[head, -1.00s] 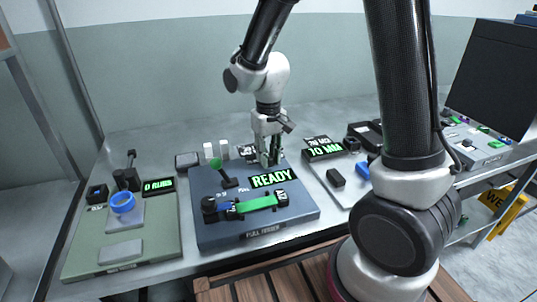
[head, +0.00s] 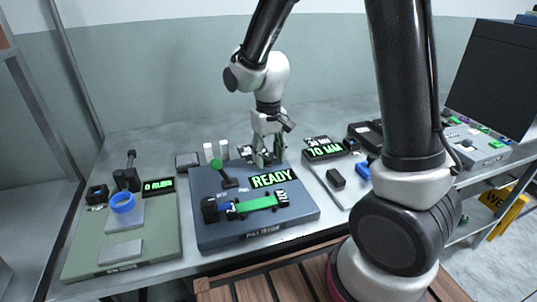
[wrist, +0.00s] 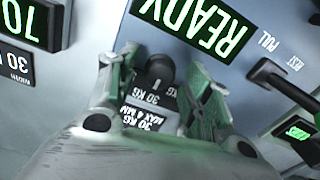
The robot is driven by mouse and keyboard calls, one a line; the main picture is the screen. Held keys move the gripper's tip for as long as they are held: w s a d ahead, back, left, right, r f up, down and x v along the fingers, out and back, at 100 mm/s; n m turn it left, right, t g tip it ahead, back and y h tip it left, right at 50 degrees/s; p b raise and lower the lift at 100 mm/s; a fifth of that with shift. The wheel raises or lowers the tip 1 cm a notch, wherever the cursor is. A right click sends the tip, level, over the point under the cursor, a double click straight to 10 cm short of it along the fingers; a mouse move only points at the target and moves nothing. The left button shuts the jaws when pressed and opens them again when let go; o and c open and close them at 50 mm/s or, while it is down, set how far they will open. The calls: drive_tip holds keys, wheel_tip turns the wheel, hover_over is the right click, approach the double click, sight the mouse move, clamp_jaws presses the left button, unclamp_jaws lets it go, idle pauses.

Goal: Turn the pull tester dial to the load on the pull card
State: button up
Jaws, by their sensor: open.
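The pull tester (head: 235,240) is a blue-grey box with a lit green READY display (head: 274,178) and a green strap (head: 256,204) across its top. My gripper (head: 268,160) points down at its back right corner. In the wrist view, its open fingers (wrist: 160,95) stand on either side of the black dial knob (wrist: 160,70). I cannot tell whether they touch it. A white mark on the knob faces a 30 KG label.
A green-topped unit (head: 80,250) with a blue ring (head: 122,203) stands left. A width gauge with a 70 MM display (head: 324,151) is close on the right.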

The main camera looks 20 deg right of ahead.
sight(269, 158)
wheel_tip(269, 158, up, 12)
idle(0.4)
drive_tip(key=shift+f, duration=0.15)
drive_tip(key=s+d+r+m+t, duration=0.1)
drive_tip(key=s+d+r+t, duration=0.1)
drive_tip(key=s+d, duration=0.5)
drive_tip(key=s+d+r+t, duration=0.2)
drive_tip(key=s+d+r, duration=0.3)
drive_tip(key=s+d, duration=0.3)
drive_tip(key=s, duration=0.4)
drive_tip(key=shift+r+m, duration=0.3)
drive_tip(key=shift+m, duration=0.1)
drive_tip(key=shift+c, duration=0.4)
